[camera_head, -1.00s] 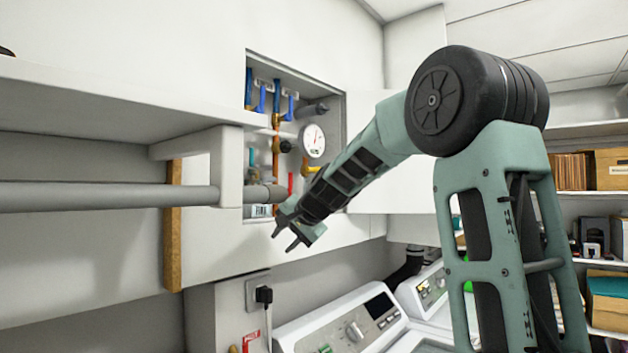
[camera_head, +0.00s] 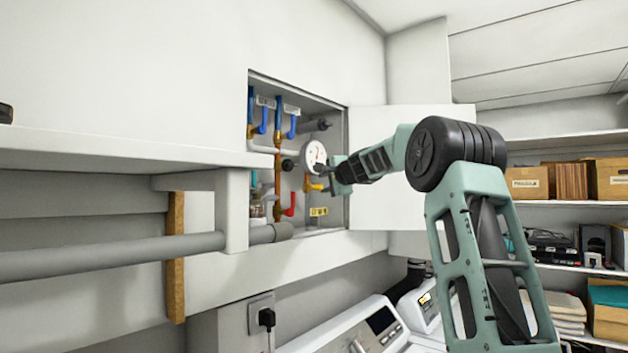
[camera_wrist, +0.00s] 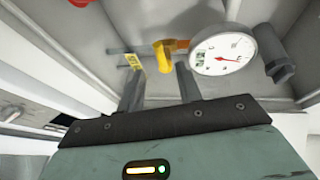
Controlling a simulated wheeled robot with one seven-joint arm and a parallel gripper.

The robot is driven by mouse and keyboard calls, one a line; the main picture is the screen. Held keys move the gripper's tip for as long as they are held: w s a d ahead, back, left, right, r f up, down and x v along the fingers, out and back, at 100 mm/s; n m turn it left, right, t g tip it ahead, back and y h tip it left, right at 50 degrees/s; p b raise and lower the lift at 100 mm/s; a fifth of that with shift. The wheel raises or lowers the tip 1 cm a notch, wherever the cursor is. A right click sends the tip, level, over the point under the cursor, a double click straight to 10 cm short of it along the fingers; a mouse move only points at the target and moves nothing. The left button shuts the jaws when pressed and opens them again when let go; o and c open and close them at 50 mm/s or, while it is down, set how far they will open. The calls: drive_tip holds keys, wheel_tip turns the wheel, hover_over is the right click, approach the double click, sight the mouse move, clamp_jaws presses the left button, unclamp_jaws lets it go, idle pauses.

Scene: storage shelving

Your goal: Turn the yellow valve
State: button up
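The yellow valve (camera_head: 313,186) is a small handle on a copper pipe inside the open wall cabinet, just below the round gauge. In the wrist view the yellow valve handle (camera_wrist: 163,58) shows ahead of the fingertips, in line with the gap between them. My gripper (camera_head: 322,174) is at the cabinet opening, close to the handle and to its right. In the wrist view my gripper (camera_wrist: 159,82) has its two fingers spread with nothing between them. Contact with the valve cannot be made out.
The white gauge (camera_head: 313,156) sits just above the valve and close to the right finger in the wrist view (camera_wrist: 222,50). A red valve (camera_head: 290,206) and blue valves (camera_head: 263,121) share the cabinet. The open cabinet door (camera_head: 405,215) stands to the right.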

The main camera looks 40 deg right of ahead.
sight(315, 187)
drive_tip(key=p+x, duration=0.4)
drive_tip(key=x, duration=0.3)
drive_tip(key=shift+w+r, duration=0.1)
drive_tip(key=shift+w+d+f, duration=0.15)
drive_tip(key=shift+w+f, duration=0.1)
drive_tip(key=shift+w, duration=0.25)
clamp_jaws()
